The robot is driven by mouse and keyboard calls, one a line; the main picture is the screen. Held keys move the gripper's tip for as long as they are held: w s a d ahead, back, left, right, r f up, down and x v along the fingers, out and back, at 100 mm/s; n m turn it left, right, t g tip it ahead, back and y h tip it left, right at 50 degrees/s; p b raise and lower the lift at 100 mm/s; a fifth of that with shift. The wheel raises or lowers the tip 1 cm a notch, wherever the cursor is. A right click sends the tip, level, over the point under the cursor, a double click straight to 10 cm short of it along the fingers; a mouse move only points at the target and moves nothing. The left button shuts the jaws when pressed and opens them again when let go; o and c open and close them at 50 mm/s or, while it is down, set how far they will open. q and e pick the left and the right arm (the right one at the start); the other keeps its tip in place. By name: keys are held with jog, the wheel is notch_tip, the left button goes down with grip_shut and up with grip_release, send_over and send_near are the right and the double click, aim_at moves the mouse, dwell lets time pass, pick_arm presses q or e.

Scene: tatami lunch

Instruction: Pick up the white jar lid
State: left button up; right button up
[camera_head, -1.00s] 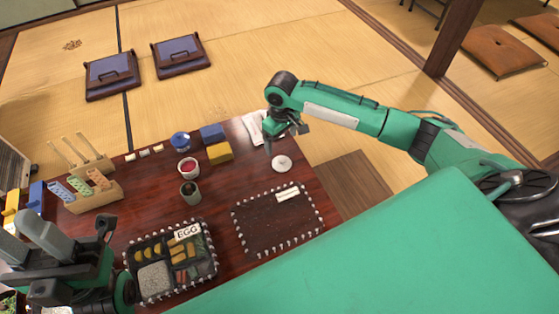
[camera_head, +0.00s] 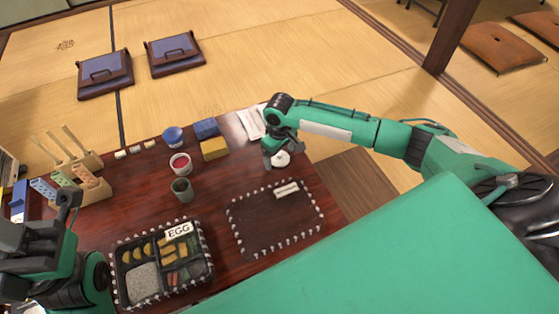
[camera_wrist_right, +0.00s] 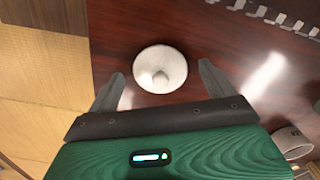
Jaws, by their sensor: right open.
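The white jar lid (camera_head: 281,159) lies on the dark red table near its right edge, partly hidden by my right gripper in the head view. In the right wrist view the lid (camera_wrist_right: 160,70) is round with a small knob in its middle. My right gripper (camera_head: 279,160) is above the lid and open. In the right wrist view its fingers (camera_wrist_right: 160,85) stand apart to either side of the lid's near part, with no contact visible. My left gripper (camera_head: 35,235) is at the lower left, away from the lid; its fingertips are not clear.
A dark studded mat (camera_head: 250,237) with a white piece lies below the lid. A dark green cup (camera_head: 182,190), a red-filled cup (camera_head: 180,163), a yellow block (camera_head: 214,149) and a white packet (camera_head: 250,123) stand nearby. A bento box (camera_head: 203,258) sits lower left.

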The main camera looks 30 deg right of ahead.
jog(key=c, duration=1.1)
jog(key=shift+o, duration=0.2)
jog(key=shift+r, duration=0.1)
